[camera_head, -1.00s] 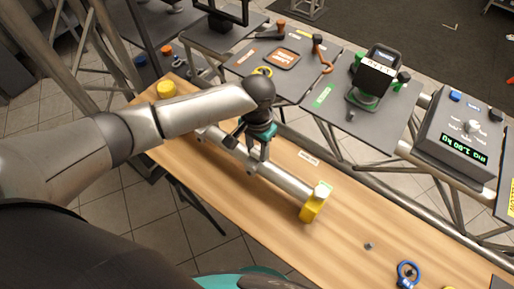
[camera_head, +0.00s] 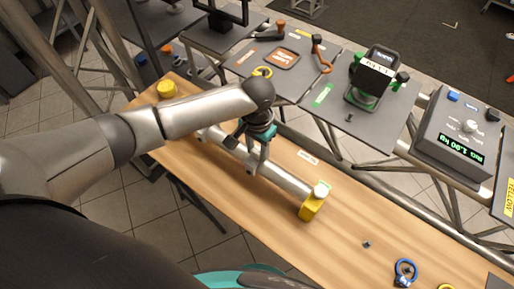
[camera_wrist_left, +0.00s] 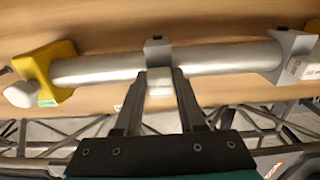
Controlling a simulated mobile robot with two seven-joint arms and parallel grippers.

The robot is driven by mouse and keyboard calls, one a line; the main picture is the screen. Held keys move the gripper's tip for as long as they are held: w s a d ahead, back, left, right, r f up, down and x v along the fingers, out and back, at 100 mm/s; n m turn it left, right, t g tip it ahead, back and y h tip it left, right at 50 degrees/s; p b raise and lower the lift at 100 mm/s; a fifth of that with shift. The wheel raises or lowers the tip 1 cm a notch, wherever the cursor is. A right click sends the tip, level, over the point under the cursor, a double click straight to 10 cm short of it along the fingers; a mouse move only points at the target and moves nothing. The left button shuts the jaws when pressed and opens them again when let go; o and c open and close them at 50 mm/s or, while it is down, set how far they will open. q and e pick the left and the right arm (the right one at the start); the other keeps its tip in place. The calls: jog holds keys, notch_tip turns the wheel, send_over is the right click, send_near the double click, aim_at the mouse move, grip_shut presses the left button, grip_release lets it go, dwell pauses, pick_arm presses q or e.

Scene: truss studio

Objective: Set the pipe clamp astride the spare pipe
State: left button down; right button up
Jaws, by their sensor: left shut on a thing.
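The spare pipe (camera_head: 285,180) is a silver tube lying along the wooden table. A yellow support (camera_head: 313,206) with a white knob holds one end; the pipe also shows in the left wrist view (camera_wrist_left: 215,58), with a grey, labelled support (camera_wrist_left: 292,55) at its other end. The pipe clamp (camera_wrist_left: 158,48) is a small grey piece with a pale block between my fingers. It lies across the pipe's middle in that view; whether it is seated or just above I cannot tell. My left gripper (camera_head: 257,168) is shut on it, fingers pointing down at the pipe.
A yellow round object (camera_head: 167,89) stands at the table's far left end. A blue ring bolt (camera_head: 405,272) and a small dark piece (camera_head: 367,244) lie at the near right. Grey panels with tools and a digital scale (camera_head: 458,135) stand behind the table's rail.

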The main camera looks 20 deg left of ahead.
pick_arm(q)
jog(key=shift+f, duration=0.1)
dwell(0.6)
jog(key=shift+c, duration=2.1)
grip_release()
notch_tip(320, 180, up, 15)
jog(key=p, duration=0.3)
jog(key=shift+s, duration=0.1)
